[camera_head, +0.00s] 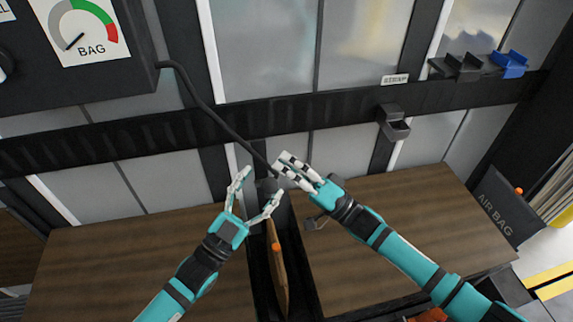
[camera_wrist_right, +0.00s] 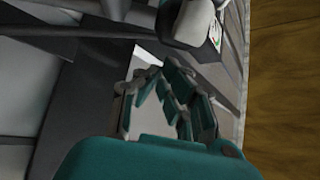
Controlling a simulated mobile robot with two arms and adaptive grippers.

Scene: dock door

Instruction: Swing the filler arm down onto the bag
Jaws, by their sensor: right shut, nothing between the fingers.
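The brown bag (camera_head: 281,285) stands on edge in a dark gap between two wooden-looking surfaces, with an orange valve (camera_head: 276,247) on it. A black hose (camera_head: 215,112) runs from the gauge box down to a dark fitting at the top of the gap; I cannot tell for sure that this is the filler arm. My left gripper (camera_head: 262,183) is open, its fingers spread at that fitting, which they partly cover. My right gripper (camera_head: 282,162) is shut and empty beside the hose's lower end. Its closed fingers also show in the right wrist view (camera_wrist_right: 175,85).
A gauge labelled BAG (camera_head: 82,28) is at the upper left. A dark rail (camera_head: 300,108) crosses the wall, with a small holder (camera_head: 393,122) on it. Black and blue brackets (camera_head: 510,64) are at the upper right. A dark AIR BAG panel (camera_head: 505,205) stands at right.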

